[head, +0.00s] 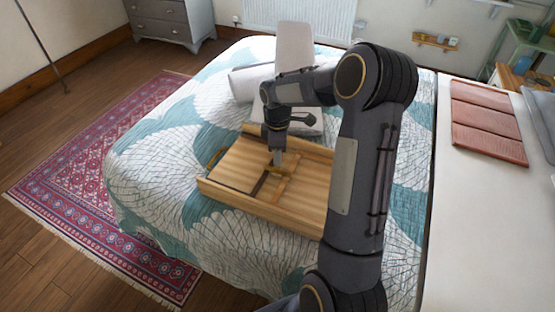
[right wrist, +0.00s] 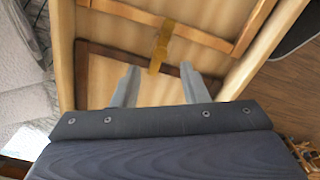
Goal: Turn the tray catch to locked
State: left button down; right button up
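The wooden tray (head: 232,192) lies on the bed, with thin wooden frame strips on its face. The tray catch (right wrist: 161,46) is a small brass-coloured bar that crosses a frame strip in the right wrist view. My right gripper (right wrist: 159,67) is open. Its two grey fingers are apart, one on each side of the catch's near end, and I cannot tell whether they touch the tray. In the head view my right gripper (head: 278,158) points down over the tray's middle and partly hides the catch. My left gripper is not in view.
The bed (head: 160,160) has a teal and white quilt. A white cushion (head: 250,82) and a pale upright panel (head: 294,45) stand behind the tray. A white surface (head: 470,220) with reddish panels (head: 487,122) is at the right. A red rug (head: 90,170) lies at the left.

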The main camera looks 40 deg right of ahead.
jog(key=shift+r, duration=1.55)
